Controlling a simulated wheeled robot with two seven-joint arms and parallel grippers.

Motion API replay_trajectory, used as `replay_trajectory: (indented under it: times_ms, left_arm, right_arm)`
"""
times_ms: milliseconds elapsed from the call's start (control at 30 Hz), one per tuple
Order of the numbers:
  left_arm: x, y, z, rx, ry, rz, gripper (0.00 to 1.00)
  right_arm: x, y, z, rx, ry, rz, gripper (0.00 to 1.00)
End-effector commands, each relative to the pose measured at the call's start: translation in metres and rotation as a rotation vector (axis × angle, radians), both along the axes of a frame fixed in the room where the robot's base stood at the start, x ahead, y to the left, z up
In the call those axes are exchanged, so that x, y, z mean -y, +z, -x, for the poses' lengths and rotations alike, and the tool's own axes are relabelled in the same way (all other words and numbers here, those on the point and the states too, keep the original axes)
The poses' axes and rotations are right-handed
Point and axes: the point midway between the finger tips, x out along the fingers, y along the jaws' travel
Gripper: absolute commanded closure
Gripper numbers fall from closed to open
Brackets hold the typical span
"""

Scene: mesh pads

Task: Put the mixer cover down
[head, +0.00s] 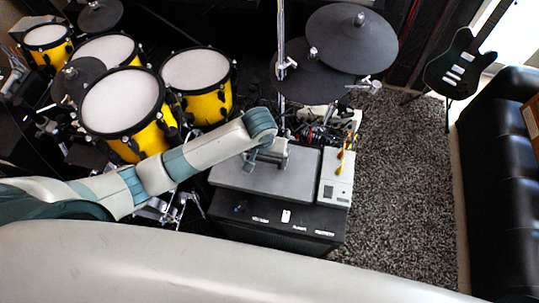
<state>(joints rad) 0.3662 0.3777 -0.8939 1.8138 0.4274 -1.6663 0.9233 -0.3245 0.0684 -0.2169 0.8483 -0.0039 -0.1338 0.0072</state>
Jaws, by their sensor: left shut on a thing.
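The mixer cover (240,179) is a flat grey panel on top of a black box (265,222) in the middle of the head view. My left arm comes in from the left and bends down over the cover. My left gripper (268,158) is at the cover's far part, shut on it. The fingertips are small and partly hidden by my wrist, so the exact grip does not show. The cover looks nearly level; I cannot tell whether it touches what is under it. My right gripper is not in view.
A light grey unit (336,180) with drumsticks (342,158) on it stands right beside the cover. Yellow drums (122,100) are at the left, dark cymbal pads (350,38) and a stand behind. The grey rug (400,190) is clear; a black sofa (497,160) is at the right.

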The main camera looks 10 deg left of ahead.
Motion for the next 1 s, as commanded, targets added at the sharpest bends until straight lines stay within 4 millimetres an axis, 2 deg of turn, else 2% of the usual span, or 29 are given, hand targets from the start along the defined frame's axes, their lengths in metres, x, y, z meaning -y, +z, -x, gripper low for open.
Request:
replay_trajectory:
  times_ms: [200,333,800,1000]
  left_arm:
    - [0.004,-0.020,-0.036,0.002,0.002,-0.001,0.42]
    - [0.006,-0.028,-0.048,0.001,0.000,0.001,0.42]
    - [0.006,-0.032,-0.052,0.001,0.000,0.000,0.42]
    - [0.006,-0.051,-0.052,-0.001,0.000,-0.001,0.42]
  right_arm:
    - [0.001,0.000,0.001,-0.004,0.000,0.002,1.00]
    - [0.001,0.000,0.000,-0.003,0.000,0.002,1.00]
    - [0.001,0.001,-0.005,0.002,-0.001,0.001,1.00]
    - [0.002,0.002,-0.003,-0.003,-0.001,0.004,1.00]
